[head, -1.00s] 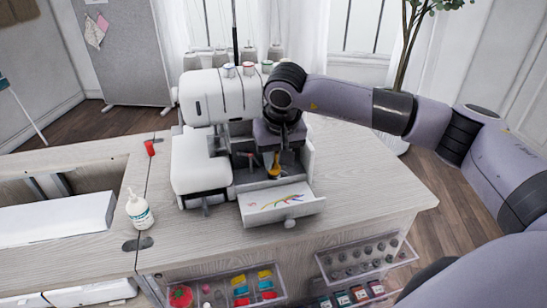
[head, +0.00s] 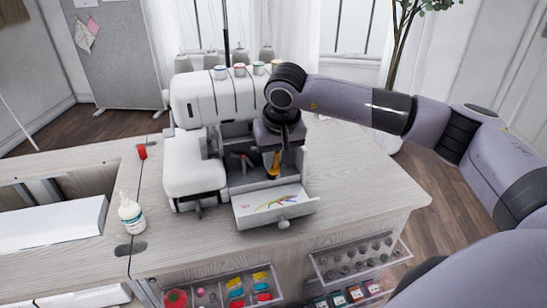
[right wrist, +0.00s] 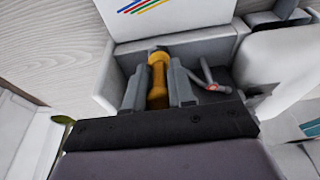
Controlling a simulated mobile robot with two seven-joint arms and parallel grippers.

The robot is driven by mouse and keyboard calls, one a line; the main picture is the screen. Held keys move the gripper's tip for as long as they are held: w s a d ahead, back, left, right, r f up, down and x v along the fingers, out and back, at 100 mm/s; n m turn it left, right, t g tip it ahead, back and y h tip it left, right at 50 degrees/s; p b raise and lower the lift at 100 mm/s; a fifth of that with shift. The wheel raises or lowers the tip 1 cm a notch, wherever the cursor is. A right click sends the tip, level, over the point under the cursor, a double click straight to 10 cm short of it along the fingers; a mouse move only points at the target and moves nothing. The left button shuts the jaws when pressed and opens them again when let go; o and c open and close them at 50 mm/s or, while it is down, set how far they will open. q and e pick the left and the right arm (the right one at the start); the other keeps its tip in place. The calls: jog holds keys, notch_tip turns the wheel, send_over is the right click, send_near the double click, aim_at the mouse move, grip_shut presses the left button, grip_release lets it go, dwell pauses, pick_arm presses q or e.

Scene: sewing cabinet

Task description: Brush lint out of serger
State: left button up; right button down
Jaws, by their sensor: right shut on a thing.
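The white serger (head: 200,98) stands on the wooden cabinet top. Its front cover (head: 273,212), with coloured threading lines, is folded open, and the lower interior (head: 240,170) is exposed. My right gripper (head: 273,165) reaches down into the opening at the serger's right side. It is shut on a yellow-handled tool (head: 273,160), seemingly the lint brush. In the right wrist view the yellow handle (right wrist: 158,82) sits between the two grey fingers. The brush's tip and any lint cannot be made out. My left gripper is out of view.
A white pump bottle (head: 131,213) and a small red item (head: 141,151) stand left of the serger. Thread cones (head: 220,72) sit on top and behind. Clear trays (head: 360,256) hang on the cabinet front. The cabinet top right of the serger is bare.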

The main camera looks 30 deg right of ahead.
jog(key=shift+s+d, duration=0.15)
jog(key=shift+d, duration=0.25)
jog(key=shift+d, duration=0.1)
jog(key=shift+s+d, duration=0.15)
jog(key=shift+d, duration=0.35)
jog(key=shift+s+d, duration=0.1)
jog(key=shift+d, duration=0.4)
jog(key=shift+d, duration=0.1)
dwell(0.3)
jog(key=shift+s+d, duration=0.15)
jog(key=shift+d, duration=0.25)
notch_tip(320, 180, up, 6)
jog(key=p, duration=0.4)
